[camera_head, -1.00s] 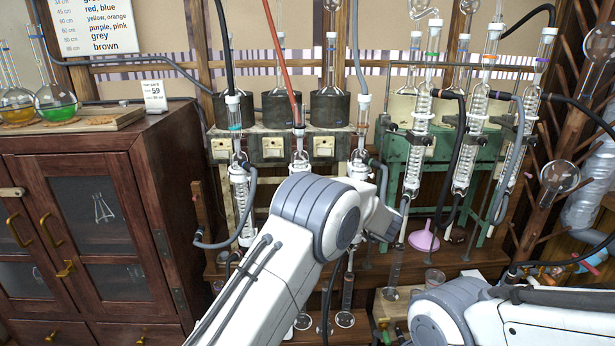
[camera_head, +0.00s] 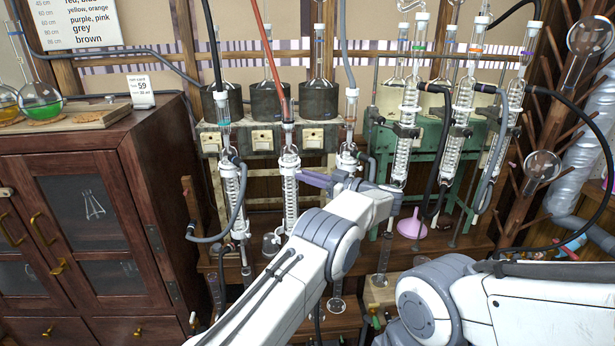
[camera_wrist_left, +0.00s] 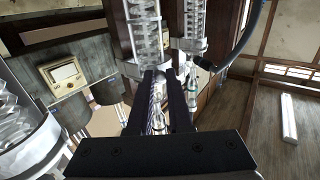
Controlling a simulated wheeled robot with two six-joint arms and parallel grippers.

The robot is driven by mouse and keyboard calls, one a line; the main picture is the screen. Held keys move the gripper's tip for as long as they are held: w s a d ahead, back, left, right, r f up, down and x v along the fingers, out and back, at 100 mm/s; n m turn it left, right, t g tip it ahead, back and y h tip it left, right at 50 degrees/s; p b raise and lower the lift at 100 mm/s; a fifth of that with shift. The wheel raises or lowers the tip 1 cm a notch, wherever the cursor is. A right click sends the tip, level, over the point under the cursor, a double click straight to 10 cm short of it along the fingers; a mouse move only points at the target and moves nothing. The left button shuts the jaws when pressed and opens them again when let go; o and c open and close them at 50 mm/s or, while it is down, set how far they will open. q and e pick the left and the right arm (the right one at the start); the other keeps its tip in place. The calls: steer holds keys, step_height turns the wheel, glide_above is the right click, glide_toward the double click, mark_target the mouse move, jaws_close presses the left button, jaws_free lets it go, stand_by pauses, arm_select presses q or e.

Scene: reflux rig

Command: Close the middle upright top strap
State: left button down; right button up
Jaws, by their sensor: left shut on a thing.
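The middle upright is a coiled glass condenser (camera_head: 290,200) under the red hose. Its white top strap (camera_head: 289,161) wraps the glass near its upper end. My left gripper (camera_head: 303,177) reaches it from the right, with its fingers shut at the strap's level. In the left wrist view, my dark fingers (camera_wrist_left: 164,76) end at a white band (camera_wrist_left: 147,67) around a coiled glass tube. The fingertips partly hide what they grip, and I cannot tell if the strap is fully closed. My right gripper is not in view; only its arm shows at the lower right.
A left condenser (camera_head: 231,192) and a right condenser (camera_head: 347,162) stand close on either side. More condensers (camera_head: 404,160) stand in front of the green rack (camera_head: 380,145). Hoses hang between them. A wooden cabinet (camera_head: 140,180) fills the left, and a pink funnel (camera_head: 411,225) stands right of my gripper.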

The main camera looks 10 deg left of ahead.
arm_select(q)
steer(key=shift+a+r, duration=0.15)
steer(key=shift+r, duration=0.1)
steer(key=c, duration=0.8)
jaws_free()
steer(key=shift+a, duration=0.1)
steer(key=shift+c, duration=0.2)
steer(key=shift+f, duration=0.1)
steer(key=shift+d, duration=0.25)
steer(key=b+v, duration=0.2)
steer(key=v, duration=0.8)
steer(key=shift+d, duration=0.1)
